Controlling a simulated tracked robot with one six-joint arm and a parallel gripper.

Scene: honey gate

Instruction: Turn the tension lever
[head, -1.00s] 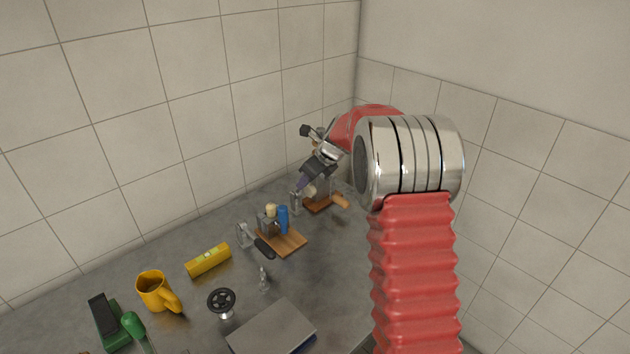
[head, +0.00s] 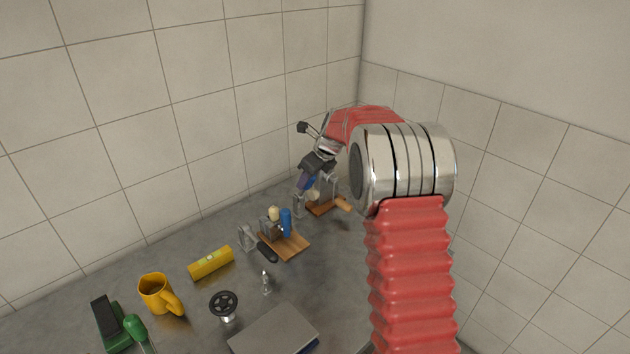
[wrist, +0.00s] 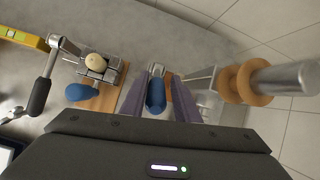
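My gripper (head: 302,187) is at the far end of the bench. In the wrist view its two purple fingers (wrist: 158,95) stand apart, on either side of a blue rounded handle (wrist: 155,97), with a gap on the right. Contact on the left is unclear. In the head view a bit of blue (head: 311,182) shows beside the fingers. The handle's metal bracket (wrist: 156,69) shows above it in the wrist view. No label shows which handle is the tension lever. Another lever with a black grip (wrist: 40,96) is at the left, also in the head view (head: 267,252).
A wooden-based fixture (head: 290,246) with a blue cylinder (head: 286,222) stands left of my gripper. The yellow level (head: 211,263), mug (head: 157,293) and handwheel (head: 223,306) are nearer. Tiled walls close the corner.

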